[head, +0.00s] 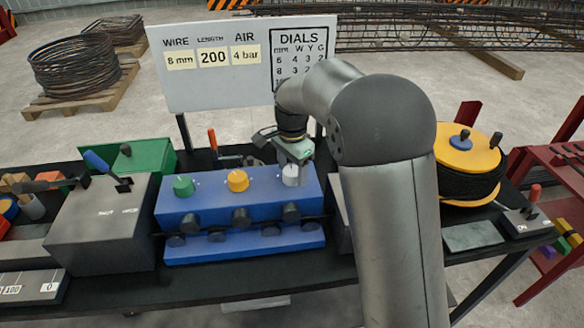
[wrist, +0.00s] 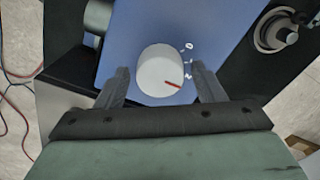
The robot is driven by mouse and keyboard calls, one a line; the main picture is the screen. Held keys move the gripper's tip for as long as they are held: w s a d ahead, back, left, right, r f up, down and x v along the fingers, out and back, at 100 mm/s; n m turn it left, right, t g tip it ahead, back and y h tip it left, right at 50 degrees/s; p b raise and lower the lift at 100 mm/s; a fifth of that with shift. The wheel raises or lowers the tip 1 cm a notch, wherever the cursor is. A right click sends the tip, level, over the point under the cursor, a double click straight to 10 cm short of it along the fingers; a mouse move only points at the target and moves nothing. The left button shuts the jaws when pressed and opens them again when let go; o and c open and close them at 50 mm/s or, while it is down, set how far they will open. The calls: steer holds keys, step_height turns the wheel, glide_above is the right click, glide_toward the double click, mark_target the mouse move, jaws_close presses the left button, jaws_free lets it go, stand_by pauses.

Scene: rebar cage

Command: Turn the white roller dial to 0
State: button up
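The white roller dial (head: 291,173) is the rightmost of three dials on top of the blue roller box (head: 190,206). In the wrist view, the dial (wrist: 155,66) has a red pointer line aimed right and slightly down. A printed 0 is on the blue face above and right of the pointer, with smaller marks below it that I cannot read clearly. My gripper (wrist: 161,80) is open, with one finger on each side of the dial and a small gap at each. In the head view my gripper (head: 293,155) is right at the dial.
A green dial (head: 183,186) and a yellow dial (head: 237,181) sit left of the white one. Black rollers line the box front. A grey lever box (head: 100,225) stands left, a wire spool (head: 470,175) right. A sign (head: 240,65) stands behind.

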steer(key=c, duration=0.7)
steer(key=shift+c, duration=0.2)
steer(key=shift+n, duration=0.4)
steer(key=n+b, duration=0.1)
steer(key=n, duration=0.3)
steer(key=shift+n, duration=0.4)
steer(key=n, duration=0.6)
steer(key=shift+n, duration=0.3)
steer(key=o, duration=1)
